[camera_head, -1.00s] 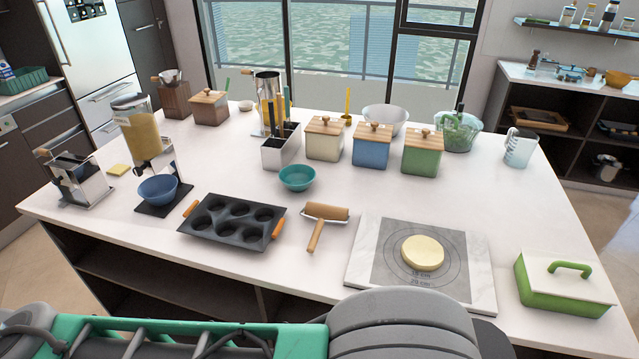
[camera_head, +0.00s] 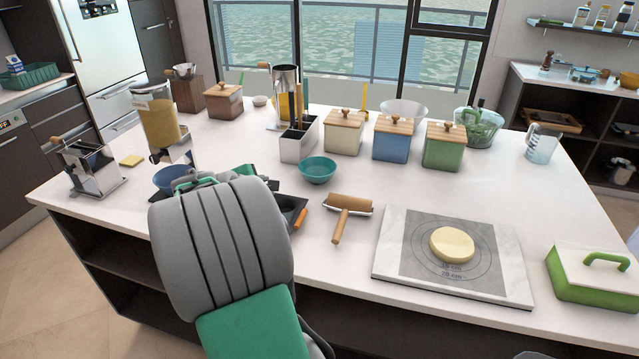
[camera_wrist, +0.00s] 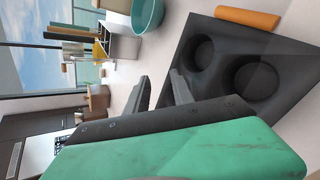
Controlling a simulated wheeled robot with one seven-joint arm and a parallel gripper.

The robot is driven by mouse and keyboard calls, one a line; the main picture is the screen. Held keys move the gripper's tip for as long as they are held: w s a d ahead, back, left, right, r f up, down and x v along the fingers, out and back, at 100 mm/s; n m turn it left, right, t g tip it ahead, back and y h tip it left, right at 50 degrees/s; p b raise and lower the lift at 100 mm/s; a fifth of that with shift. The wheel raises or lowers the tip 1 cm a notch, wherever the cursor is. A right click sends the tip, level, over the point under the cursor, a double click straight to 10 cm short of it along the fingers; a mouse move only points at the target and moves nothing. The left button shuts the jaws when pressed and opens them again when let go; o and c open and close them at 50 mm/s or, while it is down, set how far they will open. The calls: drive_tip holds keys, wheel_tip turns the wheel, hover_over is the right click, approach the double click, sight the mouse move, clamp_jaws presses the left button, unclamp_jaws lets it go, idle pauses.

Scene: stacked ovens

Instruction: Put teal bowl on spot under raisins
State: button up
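The teal bowl (camera_head: 317,170) stands upright on the white island, in front of the metal utensil box; it also shows at the top edge of the wrist view (camera_wrist: 148,14). A clear dispenser with yellowish contents (camera_head: 158,122) stands at the left; I cannot tell whether these are raisins.
The muffin tin (camera_head: 290,212) is partly behind my arm. A rolling pin (camera_head: 348,206), a marble board with dough (camera_head: 397,267) and a green lidded dish (camera_head: 592,284) lie to the right. The utensil box (camera_head: 297,145) and lidded canisters (camera_head: 397,146) stand behind the teal bowl.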

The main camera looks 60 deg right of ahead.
sight(331, 173)
drive_tip(key=s+d+n+g+h, duration=0.1)
drive_tip(key=s+d, duration=0.2)
drive_tip(key=d, duration=0.1)
drive_tip(key=s+d+f+n+g+h, duration=0.1)
drive_tip(key=s+d, duration=0.2)
drive_tip(key=d, duration=0.1)
drive_tip(key=s+d+n+g+h, duration=0.1)
drive_tip(key=s+d, duration=0.2)
drive_tip(key=d, duration=0.1)
drive_tip(key=shift+s+d+f+n+b, duration=0.1)
drive_tip(key=shift+s+f+n+b, duration=0.2)
drive_tip(key=shift+s+f+b, duration=0.1)
drive_tip(key=p+x, duration=0.1)
drive_tip(key=x, duration=0.6)
drive_tip(key=shift+s+d, duration=0.1)
drive_tip(key=shift+d, duration=0.15)
drive_tip(key=shift+a, duration=0.1)
drive_tip(key=shift+c, duration=0.3)
clamp_jaws()
